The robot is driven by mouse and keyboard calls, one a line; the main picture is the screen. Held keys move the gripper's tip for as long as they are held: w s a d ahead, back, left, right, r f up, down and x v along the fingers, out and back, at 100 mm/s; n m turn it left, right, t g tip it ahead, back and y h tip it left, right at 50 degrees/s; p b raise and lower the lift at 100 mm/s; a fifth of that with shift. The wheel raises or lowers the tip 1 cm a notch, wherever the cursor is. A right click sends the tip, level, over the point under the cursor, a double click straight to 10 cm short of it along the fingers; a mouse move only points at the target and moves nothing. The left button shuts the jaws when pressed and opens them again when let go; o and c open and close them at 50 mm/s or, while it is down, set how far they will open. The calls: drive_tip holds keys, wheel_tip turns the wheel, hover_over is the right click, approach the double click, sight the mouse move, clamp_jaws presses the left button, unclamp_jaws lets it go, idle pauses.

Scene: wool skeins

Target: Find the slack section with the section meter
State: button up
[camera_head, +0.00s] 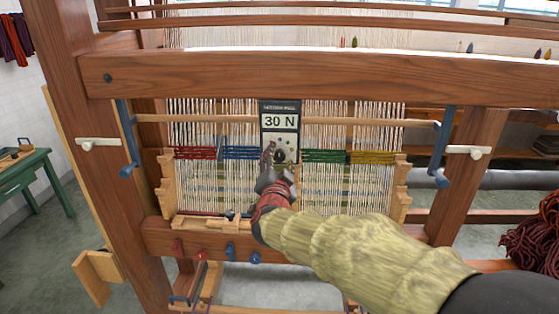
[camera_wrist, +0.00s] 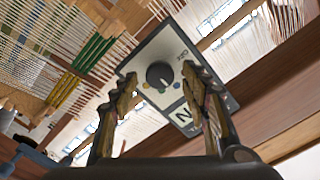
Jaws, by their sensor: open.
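The section meter (camera_head: 280,119) is a dark-framed panel at the middle of the loom, in front of the warp threads. Its display reads 30 N, and a round dark knob sits below. The knob (camera_wrist: 160,75) shows large in the wrist view. My gripper (camera_head: 268,160) is just below and in front of the meter; in the wrist view the open fingers (camera_wrist: 163,78) stand either side of the knob. I cannot tell whether they touch it. Behind, the warp has red (camera_head: 195,153), blue (camera_head: 240,153), green (camera_head: 326,156) and yellow (camera_head: 372,158) banded sections.
The wooden loom frame's top beam (camera_head: 300,76) crosses above the meter. Blue levers (camera_head: 130,150) and (camera_head: 441,160) hang at both sides. Several coloured knobs sit on the lower beam (camera_head: 190,240). Dark red wool (camera_head: 535,235) lies at right; a green table (camera_head: 30,180) stands at left.

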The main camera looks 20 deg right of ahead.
drive_tip(key=shift+s, duration=0.1)
drive_tip(key=v, duration=1.2)
